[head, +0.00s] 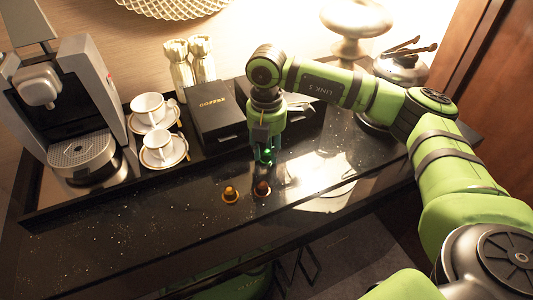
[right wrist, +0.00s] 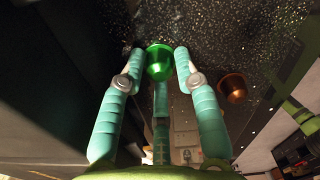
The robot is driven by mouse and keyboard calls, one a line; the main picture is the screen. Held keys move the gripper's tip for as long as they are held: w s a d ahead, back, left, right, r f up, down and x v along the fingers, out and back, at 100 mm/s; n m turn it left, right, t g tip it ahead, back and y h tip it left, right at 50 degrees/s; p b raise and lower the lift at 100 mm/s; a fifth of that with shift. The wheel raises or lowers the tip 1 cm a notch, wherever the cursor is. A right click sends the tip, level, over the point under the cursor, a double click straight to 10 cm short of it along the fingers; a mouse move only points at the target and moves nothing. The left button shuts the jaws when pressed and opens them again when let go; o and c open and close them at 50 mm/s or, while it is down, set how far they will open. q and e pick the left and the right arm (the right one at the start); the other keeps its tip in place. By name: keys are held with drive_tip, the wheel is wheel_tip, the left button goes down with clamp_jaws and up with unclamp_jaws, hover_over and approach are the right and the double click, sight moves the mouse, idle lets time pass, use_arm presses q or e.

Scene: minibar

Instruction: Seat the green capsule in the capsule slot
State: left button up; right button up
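The green capsule (head: 267,155) is between the fingertips of my right gripper (head: 264,158), in front of the black box. In the right wrist view the green capsule (right wrist: 159,62) sits between the teal fingers of my right gripper (right wrist: 160,67), which lean in against its sides. I cannot tell whether it is clear of the counter. The silver coffee machine (head: 88,95) stands at the left of the counter. Its capsule slot cannot be made out. My left gripper is not in view.
An orange capsule (head: 230,193) and a brown capsule (head: 262,189) stand on the black counter (head: 150,225). Two white cups on saucers (head: 163,148) are between the machine and the black box (head: 213,112). The front left counter is clear.

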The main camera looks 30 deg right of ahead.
drive_tip(key=shift+c, duration=1)
drive_tip(key=shift+r, duration=0.15)
drive_tip(key=shift+r, duration=0.25)
drive_tip(key=r+b, duration=0.1)
drive_tip(key=r, duration=0.2)
drive_tip(key=shift+s+d+r+b, duration=0.1)
drive_tip(key=shift+d+r+b, duration=0.15)
drive_tip(key=shift+d+b, duration=0.1)
drive_tip(key=s+d+r+b, duration=0.1)
drive_tip(key=s+d+r, duration=0.5)
drive_tip(key=d, duration=0.3)
drive_tip(key=shift+r+b, duration=0.3)
drive_tip(key=shift+r, duration=0.1)
